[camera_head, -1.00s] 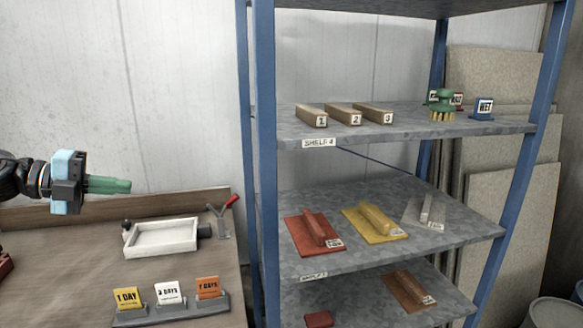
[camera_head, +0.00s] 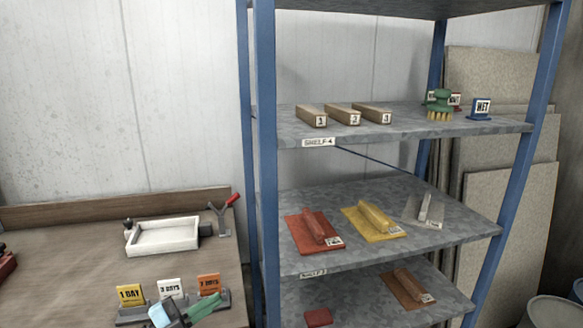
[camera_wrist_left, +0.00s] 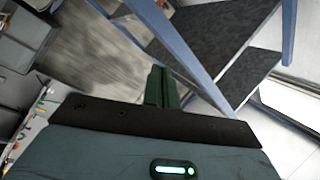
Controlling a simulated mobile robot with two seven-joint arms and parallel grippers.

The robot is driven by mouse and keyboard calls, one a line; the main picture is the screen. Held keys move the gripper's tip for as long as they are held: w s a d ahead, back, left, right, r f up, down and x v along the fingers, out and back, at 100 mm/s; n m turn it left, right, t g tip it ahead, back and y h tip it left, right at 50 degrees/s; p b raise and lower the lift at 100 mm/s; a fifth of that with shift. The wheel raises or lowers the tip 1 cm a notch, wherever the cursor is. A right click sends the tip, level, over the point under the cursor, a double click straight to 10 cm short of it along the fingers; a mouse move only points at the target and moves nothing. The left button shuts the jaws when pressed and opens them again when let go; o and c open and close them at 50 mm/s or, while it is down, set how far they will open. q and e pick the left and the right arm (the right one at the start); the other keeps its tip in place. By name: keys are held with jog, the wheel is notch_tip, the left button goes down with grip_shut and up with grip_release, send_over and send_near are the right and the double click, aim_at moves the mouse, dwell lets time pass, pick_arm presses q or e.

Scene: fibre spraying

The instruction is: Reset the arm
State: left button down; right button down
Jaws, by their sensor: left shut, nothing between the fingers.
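My left gripper (camera_head: 207,307) shows at the bottom of the head view, in front of the day-sign holder, with its green fingers pointing right. In the left wrist view its fingers (camera_wrist_left: 161,86) are together and empty, with the blue shelf posts beyond them. Most of the left arm is out of the head view. My right gripper is in neither view.
The blue-framed shelf (camera_head: 265,180) stands to the right, with wooden blocks (camera_head: 343,114), a green brush (camera_head: 440,104) and coloured floats (camera_head: 374,221). A white tray (camera_head: 163,236) and day signs (camera_head: 130,294) are on the wooden table (camera_head: 60,270).

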pick_arm(q)
jog(key=s+f+n+t+y, duration=0.3)
jog(key=s+f+n+y, duration=0.7)
jog(key=s+f+n, duration=0.6)
jog(key=s+a+f+n+g+y, duration=0.1)
jog(key=s+f+g+y, duration=0.1)
jog(key=s+f, duration=0.4)
jog(key=s+a+f+n+g+y, duration=0.2)
jog(key=s+f+g, duration=0.2)
jog(key=s, duration=1)
notch_tip(320, 180, down, 3)
jog(key=shift+s+f+g, duration=0.2)
jog(key=shift+s+g, duration=0.1)
jog(key=shift+s, duration=0.05)
